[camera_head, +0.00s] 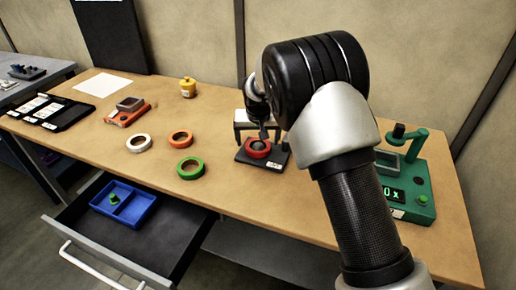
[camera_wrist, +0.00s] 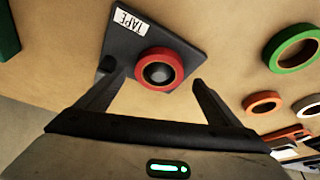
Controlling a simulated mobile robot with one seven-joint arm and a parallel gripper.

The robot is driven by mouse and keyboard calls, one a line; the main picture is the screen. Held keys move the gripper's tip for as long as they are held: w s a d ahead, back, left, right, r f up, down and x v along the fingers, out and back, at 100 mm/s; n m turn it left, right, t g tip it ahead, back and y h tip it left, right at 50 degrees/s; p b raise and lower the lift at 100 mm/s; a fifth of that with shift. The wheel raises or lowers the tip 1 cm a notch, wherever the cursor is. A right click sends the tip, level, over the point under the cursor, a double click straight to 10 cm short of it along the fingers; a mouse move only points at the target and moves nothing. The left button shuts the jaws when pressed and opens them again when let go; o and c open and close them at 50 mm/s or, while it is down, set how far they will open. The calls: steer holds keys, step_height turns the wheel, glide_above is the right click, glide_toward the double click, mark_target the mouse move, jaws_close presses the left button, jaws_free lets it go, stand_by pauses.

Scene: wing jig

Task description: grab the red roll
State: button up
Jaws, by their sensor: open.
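The red roll (camera_head: 258,148) sits on a dark square base with a raised centre. In the wrist view the red roll (camera_wrist: 159,69) lies around a dark rounded hub on the base (camera_wrist: 125,45), beside a white label reading TAPE. My gripper (camera_wrist: 153,78) is open, with one finger on each side of the roll and apart from it. In the head view my gripper (camera_head: 263,130) is just above and behind the roll, small and partly hidden by my arm.
White (camera_head: 138,143), orange (camera_head: 180,139) and green (camera_head: 190,167) rolls lie to the left on the wooden table (camera_head: 225,205). A green device (camera_head: 408,185) stands at right. An open drawer (camera_head: 165,240) holds a blue tray (camera_head: 137,213). A yellow container (camera_head: 188,88) stands farther back.

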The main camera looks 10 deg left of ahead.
mark_target(258, 145)
steer(key=x, duration=0.4)
steer(key=shift+d, duration=0.1)
steer(key=shift+r, duration=0.1)
steer(key=c, duration=1.1)
steer(key=shift+c, duration=0.2)
